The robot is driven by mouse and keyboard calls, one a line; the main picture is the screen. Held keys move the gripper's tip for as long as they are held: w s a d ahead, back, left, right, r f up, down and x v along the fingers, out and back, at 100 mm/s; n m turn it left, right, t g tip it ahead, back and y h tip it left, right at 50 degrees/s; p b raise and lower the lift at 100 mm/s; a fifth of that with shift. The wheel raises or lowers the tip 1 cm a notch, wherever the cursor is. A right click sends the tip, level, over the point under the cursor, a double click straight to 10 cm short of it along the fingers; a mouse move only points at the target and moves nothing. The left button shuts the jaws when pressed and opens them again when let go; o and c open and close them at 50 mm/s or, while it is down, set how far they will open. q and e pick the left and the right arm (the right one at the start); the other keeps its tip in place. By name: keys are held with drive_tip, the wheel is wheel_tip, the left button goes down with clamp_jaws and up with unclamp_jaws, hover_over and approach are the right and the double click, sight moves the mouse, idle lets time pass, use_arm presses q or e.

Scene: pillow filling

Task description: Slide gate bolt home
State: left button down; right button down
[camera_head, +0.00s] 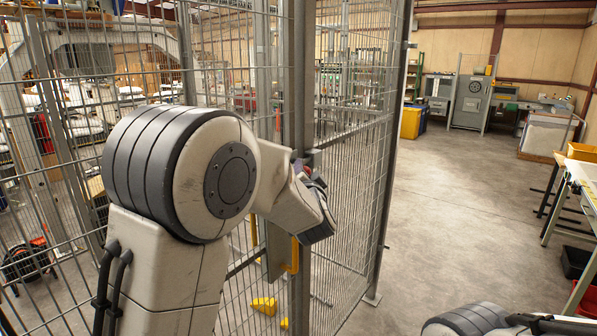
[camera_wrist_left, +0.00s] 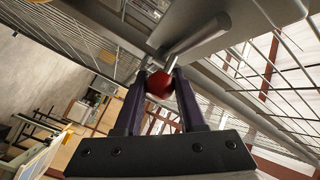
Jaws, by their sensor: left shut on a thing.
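My left gripper (camera_wrist_left: 159,80) is shut on a red knob (camera_wrist_left: 159,84) in the left wrist view. A grey metal rod (camera_wrist_left: 198,36), seemingly the gate bolt, shows just beyond the knob, beside a flat metal plate (camera_wrist_left: 240,14). In the head view my left arm reaches to the gate post (camera_head: 300,80), and the left gripper (camera_head: 304,168) is mostly hidden by its own wrist. Only a bit of red shows there. How far the bolt sits in its keeper cannot be seen. My right gripper is out of view.
Wire mesh fence panels (camera_head: 350,150) stand on both sides of the post. A yellow handle (camera_head: 294,254) is low on the gate, with yellow blocks (camera_head: 264,305) on the floor. Open concrete floor (camera_head: 450,200) lies to the right, with a table (camera_head: 585,175) at the edge.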

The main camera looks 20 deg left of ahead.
use_arm(q)
drive_tip(key=shift+w+d, duration=0.1)
drive_tip(key=shift+d, duration=0.05)
drive_tip(key=c, duration=0.6)
unclamp_jaws()
drive_tip(key=shift+o, duration=0.5)
drive_tip(key=shift+w+f, duration=0.1)
drive_tip(key=shift+w, duration=0.05)
drive_tip(key=shift+s, duration=0.35)
drive_tip(key=b+v, duration=0.2)
drive_tip(key=v, duration=0.8)
